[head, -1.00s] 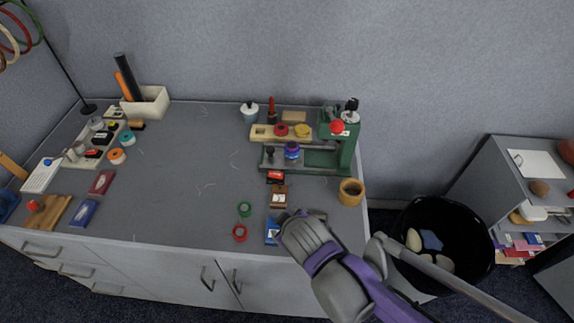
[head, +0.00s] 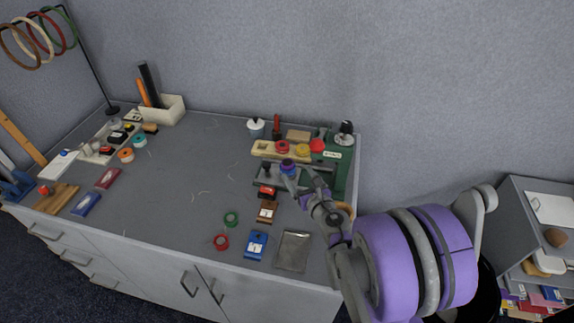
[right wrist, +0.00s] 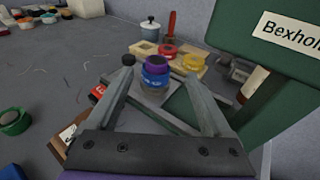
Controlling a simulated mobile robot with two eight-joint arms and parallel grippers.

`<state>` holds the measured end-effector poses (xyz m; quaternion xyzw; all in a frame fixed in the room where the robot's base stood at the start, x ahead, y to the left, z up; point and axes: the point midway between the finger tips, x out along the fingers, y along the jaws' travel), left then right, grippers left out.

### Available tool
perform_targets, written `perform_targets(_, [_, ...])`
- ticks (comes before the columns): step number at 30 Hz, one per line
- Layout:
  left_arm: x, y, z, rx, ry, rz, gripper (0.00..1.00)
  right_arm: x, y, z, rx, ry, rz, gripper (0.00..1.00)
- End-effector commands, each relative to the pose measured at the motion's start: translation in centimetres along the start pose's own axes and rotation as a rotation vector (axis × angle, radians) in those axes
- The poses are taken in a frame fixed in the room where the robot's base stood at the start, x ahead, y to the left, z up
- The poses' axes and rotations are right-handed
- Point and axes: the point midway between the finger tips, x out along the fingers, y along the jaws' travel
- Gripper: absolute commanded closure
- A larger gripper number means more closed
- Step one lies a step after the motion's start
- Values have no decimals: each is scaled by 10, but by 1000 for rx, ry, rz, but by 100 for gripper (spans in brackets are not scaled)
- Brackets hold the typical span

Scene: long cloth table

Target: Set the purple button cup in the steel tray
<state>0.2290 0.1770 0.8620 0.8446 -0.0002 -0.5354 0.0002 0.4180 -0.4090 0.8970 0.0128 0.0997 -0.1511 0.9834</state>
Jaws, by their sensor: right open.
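The purple button cup (head: 288,165) stands upright on the grey base of the green press at the back right of the table. In the right wrist view the cup (right wrist: 155,70) shows a purple upper part and a blue lower part. My right gripper (head: 299,175) is open, close to the cup on its near right side. In the right wrist view its fingers (right wrist: 160,82) point at the cup, which appears between the tips; I cannot tell whether they touch it. The flat steel tray (head: 293,252) lies at the front right of the table and looks empty. My left gripper is out of view.
The green press (head: 340,175) rises just right of my gripper. A wooden block with red and yellow pieces (head: 295,150) lies behind the cup.

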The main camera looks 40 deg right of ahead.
Motion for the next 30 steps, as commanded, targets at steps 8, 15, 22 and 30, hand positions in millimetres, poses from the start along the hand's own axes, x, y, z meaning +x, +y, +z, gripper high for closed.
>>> perform_targets(8, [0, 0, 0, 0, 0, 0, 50, 26, 2, -1, 2, -1, 0, 16])
perform_targets(15, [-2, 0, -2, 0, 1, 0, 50, 61, 7, -4, 3, -1, 0, 16])
perform_targets(22, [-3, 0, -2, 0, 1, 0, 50, 73, 6, -4, 4, -1, -2, 16])
perform_targets(30, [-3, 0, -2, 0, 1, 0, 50, 72, 6, -4, 5, -1, -2, 39])
